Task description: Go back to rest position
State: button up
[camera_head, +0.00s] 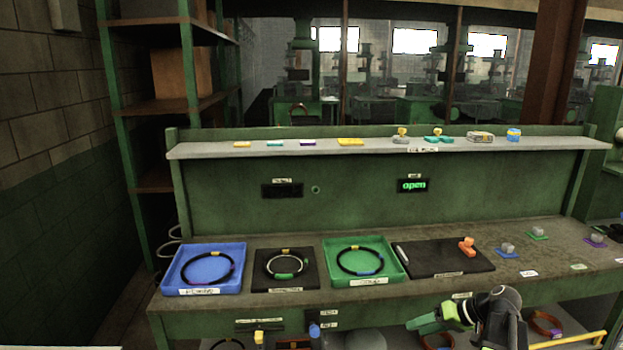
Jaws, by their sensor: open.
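My gripper (425,323) is in the lower right of the head view, in front of the workbench's front edge. It is green and points left, and its jaws are open with nothing seen between them. My dark arm behind it hides part of the bench front and the shelf below. A blue tray (169,288), a black mat (258,285) and a green tray (398,274) stand on the bench, each with a dark ring on it. The three rings are the left ring (183,270), the middle ring (268,263) and the right ring (340,262).
A larger black mat (440,255) holds an orange object (467,246) and a white stick (402,254). Small grey blocks on coloured pads stand at the right. A ledge (300,151) with small items and a panel reading "open" (413,185) are behind. A yellow bar (568,340) is right of my arm.

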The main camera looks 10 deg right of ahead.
jog(key=s+a+f+n+g+h, duration=0.1)
jog(key=a+f+n+g+h, duration=0.15)
jog(key=a, duration=1.35)
jog(key=s+a+f+n+g+h, duration=0.1)
jog(key=a+f+n+g+h, duration=0.2)
jog(key=a, duration=1.2)
jog(key=s+d+f+m+h, duration=0.1)
jog(key=d+f+m+h, duration=0.1)
jog(key=d+m, duration=0.2)
jog(key=shift+s+d, duration=0.3)
jog(key=shift+d, duration=0.4)
